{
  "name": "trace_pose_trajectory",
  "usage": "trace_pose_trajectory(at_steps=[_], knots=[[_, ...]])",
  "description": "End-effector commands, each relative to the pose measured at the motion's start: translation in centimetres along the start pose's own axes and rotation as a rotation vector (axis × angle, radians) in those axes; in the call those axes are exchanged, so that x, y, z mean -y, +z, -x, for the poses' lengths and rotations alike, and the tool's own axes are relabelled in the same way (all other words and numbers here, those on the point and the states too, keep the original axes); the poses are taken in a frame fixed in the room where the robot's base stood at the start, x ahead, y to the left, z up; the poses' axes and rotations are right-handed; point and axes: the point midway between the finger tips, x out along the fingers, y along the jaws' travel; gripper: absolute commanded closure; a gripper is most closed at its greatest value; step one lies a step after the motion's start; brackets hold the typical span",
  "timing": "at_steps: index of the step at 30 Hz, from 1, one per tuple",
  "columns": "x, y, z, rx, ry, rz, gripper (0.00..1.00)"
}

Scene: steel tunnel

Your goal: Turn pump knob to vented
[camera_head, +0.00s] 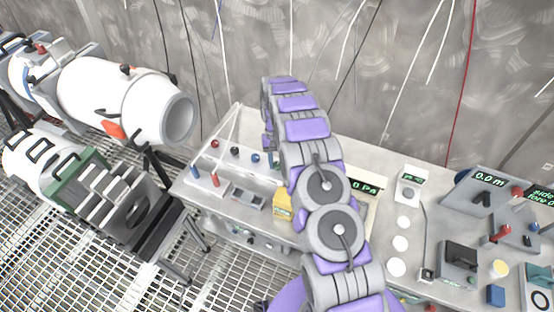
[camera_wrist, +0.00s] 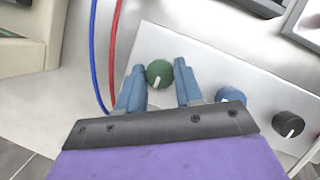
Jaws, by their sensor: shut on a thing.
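In the wrist view, a round green knob (camera_wrist: 160,72) with a white pointer line sits on a white panel (camera_wrist: 200,58). The pointer line points down in the picture, towards my gripper's base. My gripper (camera_wrist: 160,78) has one blue finger on each side of the green knob and is shut on it. No label for vented is readable.
A blue knob (camera_wrist: 230,95) and a black knob (camera_wrist: 288,124) sit right of the green one. A blue hose (camera_wrist: 94,60) and a red hose (camera_wrist: 113,55) run close to the left finger. A white cylinder (camera_head: 125,100) stands left of the bench (camera_head: 335,150).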

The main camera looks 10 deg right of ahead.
Motion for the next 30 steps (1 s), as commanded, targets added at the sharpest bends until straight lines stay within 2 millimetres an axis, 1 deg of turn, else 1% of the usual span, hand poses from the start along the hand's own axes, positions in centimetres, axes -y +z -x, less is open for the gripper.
trace_pose_trajectory(at_steps=[7, 20, 21, 28, 30], knots=[[0.08, -0.05, 0.06, -0.003, 0.021, 0.051, 0.95], [0.08, -0.06, 0.06, -0.003, 0.023, 0.057, 0.95], [0.08, -0.06, 0.07, -0.003, 0.023, 0.057, 0.62], [0.05, 0.00, 0.05, -0.002, 0.023, 0.056, 0.40], [0.05, 0.02, 0.05, -0.002, 0.023, 0.056, 0.39]])
